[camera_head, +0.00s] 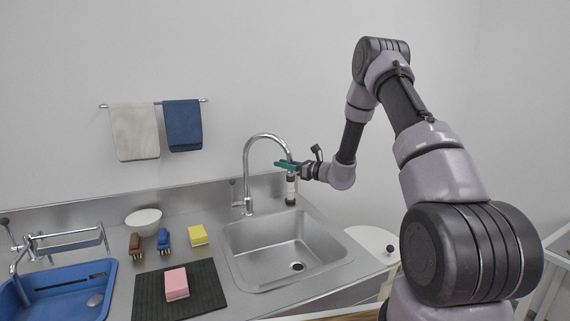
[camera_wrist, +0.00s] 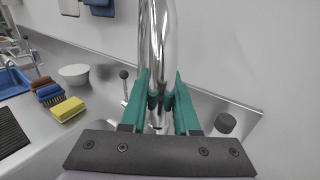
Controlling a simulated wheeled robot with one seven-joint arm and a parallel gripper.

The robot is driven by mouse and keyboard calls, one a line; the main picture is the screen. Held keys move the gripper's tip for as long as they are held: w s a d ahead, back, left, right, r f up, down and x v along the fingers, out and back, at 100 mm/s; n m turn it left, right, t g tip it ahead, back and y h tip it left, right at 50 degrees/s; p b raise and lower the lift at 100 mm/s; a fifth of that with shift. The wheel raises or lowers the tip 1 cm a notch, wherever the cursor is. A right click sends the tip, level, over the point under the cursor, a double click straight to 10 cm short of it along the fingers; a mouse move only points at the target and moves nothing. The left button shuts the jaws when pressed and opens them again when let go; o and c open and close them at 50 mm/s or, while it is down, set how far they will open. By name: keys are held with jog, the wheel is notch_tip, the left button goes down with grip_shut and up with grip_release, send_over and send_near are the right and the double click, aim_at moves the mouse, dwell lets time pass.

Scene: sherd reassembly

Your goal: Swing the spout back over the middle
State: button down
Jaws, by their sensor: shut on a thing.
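The chrome gooseneck spout (camera_head: 264,138) rises behind the steel sink (camera_head: 262,238). It arches to the right, and its outlet end hangs near the sink's right back part. My gripper (camera_head: 281,165) reaches in from the right with green fingers shut on the spout's downward end. In the wrist view the spout (camera_wrist: 158,50) runs down between the two green fingers of my gripper (camera_wrist: 160,100). The fingers hide part of the tube.
A yellow sponge (camera_head: 198,235), brushes (camera_head: 163,239) and a white bowl (camera_head: 143,220) stand left of the sink. A pink sponge (camera_head: 176,283) lies on a dark mat (camera_head: 207,289). A blue basin (camera_head: 60,295) is far left. Towels (camera_head: 183,125) hang on the wall.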

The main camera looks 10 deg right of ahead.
jog(key=s+a+m+t+h, duration=0.1)
jog(key=s+a, duration=0.6)
jog(key=a, duration=0.2)
jog(key=shift+s, duration=0.25)
jog(key=shift+a, duration=0.15)
dwell(1.5)
jog(key=c, duration=0.7)
grip_release()
jog(key=shift+o, duration=0.2)
jog(key=v, duration=1.1)
jog(key=shift+a, duration=0.1)
